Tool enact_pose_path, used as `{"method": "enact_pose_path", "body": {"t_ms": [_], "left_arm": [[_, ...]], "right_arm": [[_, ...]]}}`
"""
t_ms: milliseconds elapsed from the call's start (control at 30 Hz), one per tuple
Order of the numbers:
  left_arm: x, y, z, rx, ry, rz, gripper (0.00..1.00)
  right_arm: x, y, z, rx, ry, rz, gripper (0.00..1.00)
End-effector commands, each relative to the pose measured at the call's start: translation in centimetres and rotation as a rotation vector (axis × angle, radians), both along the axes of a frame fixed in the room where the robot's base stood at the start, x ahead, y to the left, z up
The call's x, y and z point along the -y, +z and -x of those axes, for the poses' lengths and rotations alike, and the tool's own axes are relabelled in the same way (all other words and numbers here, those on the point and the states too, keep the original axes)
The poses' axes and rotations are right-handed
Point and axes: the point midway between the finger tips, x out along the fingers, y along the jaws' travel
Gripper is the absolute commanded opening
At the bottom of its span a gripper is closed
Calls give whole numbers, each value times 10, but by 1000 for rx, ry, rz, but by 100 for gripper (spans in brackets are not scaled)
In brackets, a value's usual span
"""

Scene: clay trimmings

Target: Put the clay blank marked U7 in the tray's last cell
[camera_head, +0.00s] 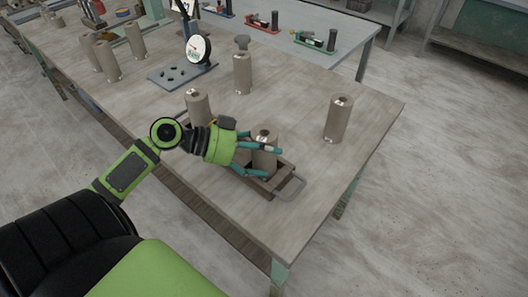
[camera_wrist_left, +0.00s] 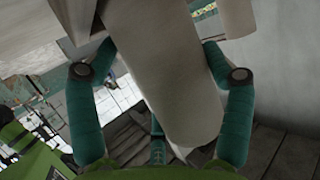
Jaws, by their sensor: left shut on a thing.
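My left gripper (camera_head: 258,160) is shut on a grey-brown clay blank (camera_head: 264,140) with a pale label on its top. The label is too small to read, so I cannot tell if it says U7. The held blank is at the handle end of the dark tray (camera_head: 270,184); whether its base is inside the end cell or just above it is hidden by the fingers. In the left wrist view the blank (camera_wrist_left: 170,75) runs between the two teal fingers. Another blank (camera_head: 198,108) stands at the tray's far end, its base partly hidden by my arm. My right gripper is not in view.
A single blank (camera_head: 338,119) stands on the table to the right, and another (camera_head: 242,74) stands behind the tray. Several blanks (camera_head: 107,60) stand at the left. A dial gauge on a base (camera_head: 183,75) is further back. Bare tabletop (camera_head: 300,110) lies between.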

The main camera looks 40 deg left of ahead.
Motion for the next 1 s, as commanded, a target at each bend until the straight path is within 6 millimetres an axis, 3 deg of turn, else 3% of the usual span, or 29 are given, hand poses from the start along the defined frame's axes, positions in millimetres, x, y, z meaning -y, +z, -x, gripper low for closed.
{"method": "enact_pose_path", "body": {"t_ms": [433, 467, 900, 1000], "left_arm": [[0, -8, 0, 5, 0, 1, 22], [0, -9, 0, 1, 0, 0, 88], [0, -3, 1, 0, 0, -1, 91], [-9, -3, 7, 0, 1, 0, 91]], "right_arm": [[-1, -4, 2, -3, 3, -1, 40], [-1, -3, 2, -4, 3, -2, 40], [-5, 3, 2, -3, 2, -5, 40], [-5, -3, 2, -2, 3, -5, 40]]}}
